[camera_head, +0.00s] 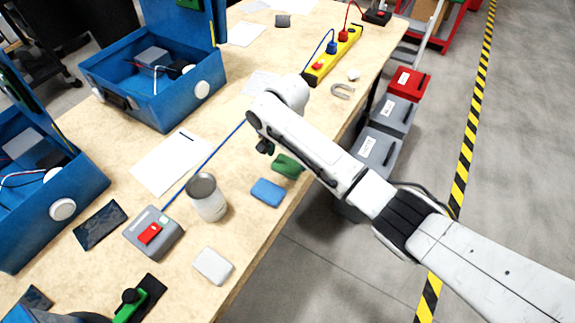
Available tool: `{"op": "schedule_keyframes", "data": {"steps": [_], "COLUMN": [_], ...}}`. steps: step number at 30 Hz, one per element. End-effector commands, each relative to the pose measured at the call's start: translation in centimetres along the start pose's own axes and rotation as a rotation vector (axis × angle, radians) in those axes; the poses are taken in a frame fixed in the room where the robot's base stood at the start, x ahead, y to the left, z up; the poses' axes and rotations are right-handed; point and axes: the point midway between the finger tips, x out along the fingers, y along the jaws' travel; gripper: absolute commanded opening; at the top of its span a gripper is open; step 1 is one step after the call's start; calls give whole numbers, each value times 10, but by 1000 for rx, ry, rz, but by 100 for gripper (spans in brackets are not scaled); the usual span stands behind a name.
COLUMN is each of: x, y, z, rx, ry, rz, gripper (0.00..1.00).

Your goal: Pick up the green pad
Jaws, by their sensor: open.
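The green pad (287,166) lies on the wooden table (300,30) near its right edge, partly hidden behind my arm. My gripper (265,148) is small and dark at the end of my white arm, to the upper left of the green pad. It is open, and no object shows between its fingers. I cannot tell its exact height above the table.
A blue pad (268,192), a metal can (207,197) and a white pad (213,266) are nearby. A grey box with a red switch (153,233) has a blue cable. Blue cases (150,75) stand left. A yellow power strip (332,57) lies farther back.

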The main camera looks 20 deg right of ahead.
Motion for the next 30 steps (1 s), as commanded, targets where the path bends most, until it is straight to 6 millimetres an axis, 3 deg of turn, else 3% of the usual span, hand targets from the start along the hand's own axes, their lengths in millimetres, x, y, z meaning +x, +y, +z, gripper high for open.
{"op": "schedule_keyframes", "data": {"steps": [6, 14, 25, 30], "x": [25, 27, 27, 27], "y": [0, 0, 0, 0], "z": [0, 0, 0, 0], "rx": [-1, -1, -1, -1], "ry": [1, 1, 1, 1], "rz": [1, -1, -1, -1], "gripper": [100, 100, 66, 64]}}
